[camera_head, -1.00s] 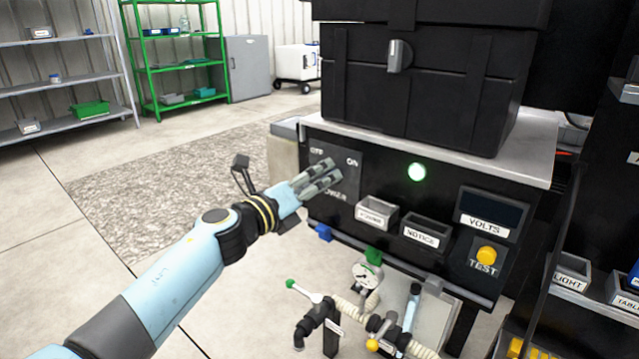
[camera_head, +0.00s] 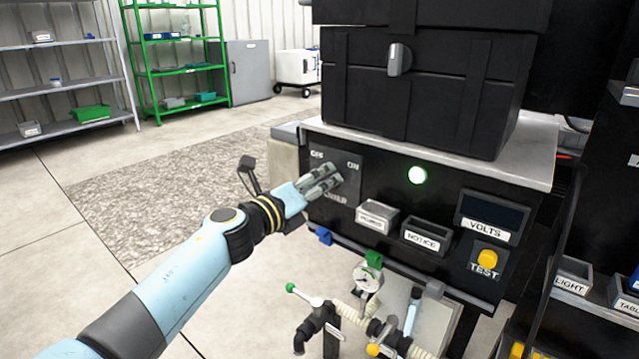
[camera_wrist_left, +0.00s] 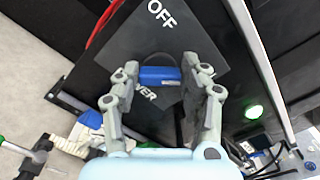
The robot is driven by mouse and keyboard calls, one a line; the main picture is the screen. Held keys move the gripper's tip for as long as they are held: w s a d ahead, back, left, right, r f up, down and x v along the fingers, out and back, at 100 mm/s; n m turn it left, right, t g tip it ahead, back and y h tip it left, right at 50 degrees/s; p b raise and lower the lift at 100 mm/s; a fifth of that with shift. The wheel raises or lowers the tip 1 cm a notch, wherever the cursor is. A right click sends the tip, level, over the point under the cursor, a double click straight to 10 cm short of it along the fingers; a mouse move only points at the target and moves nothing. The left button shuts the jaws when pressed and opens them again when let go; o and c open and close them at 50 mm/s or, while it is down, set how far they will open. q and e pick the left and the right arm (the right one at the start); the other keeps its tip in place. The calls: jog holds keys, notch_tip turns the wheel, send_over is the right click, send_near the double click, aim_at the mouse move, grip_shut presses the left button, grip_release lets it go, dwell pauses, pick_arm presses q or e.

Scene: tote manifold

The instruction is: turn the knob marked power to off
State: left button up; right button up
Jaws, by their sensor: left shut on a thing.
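The power knob (camera_wrist_left: 160,75) shows in the left wrist view as a blue bar in front of a dark round part, on a dark square plate (camera_wrist_left: 200,22). The word OFF is above it; the POWER label below is partly covered. My left gripper (camera_head: 337,174) reaches the plate in the head view, where its fingers hide the knob between the OFF and ON marks. In the wrist view this gripper (camera_wrist_left: 161,78) is shut on the knob, one finger at each end of the bar. Which mark the knob points to is unclear. My right gripper is not in view.
The lit green lamp (camera_head: 417,174), two small trays labelled NOTICE (camera_head: 427,238) and another word, the VOLTS display (camera_head: 492,211) and the yellow TEST button (camera_head: 487,257) are right of the plate. Pipes with a gauge (camera_head: 367,277) stand below. The floor at left is clear.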

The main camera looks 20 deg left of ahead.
pick_arm(q)
jog(key=shift+f+n+p, duration=0.2)
jog(key=shift+n+p, duration=1.25)
jog(key=shift+n, duration=1.6)
jog(key=shift+f+n+p, duration=0.15)
jog(key=shift+n+p, duration=1.35)
jog(key=shift+n, duration=1.5)
jog(key=shift+f+n+p, duration=0.2)
jog(key=shift+n+p, duration=1.25)
jog(key=shift+n, duration=1.6)
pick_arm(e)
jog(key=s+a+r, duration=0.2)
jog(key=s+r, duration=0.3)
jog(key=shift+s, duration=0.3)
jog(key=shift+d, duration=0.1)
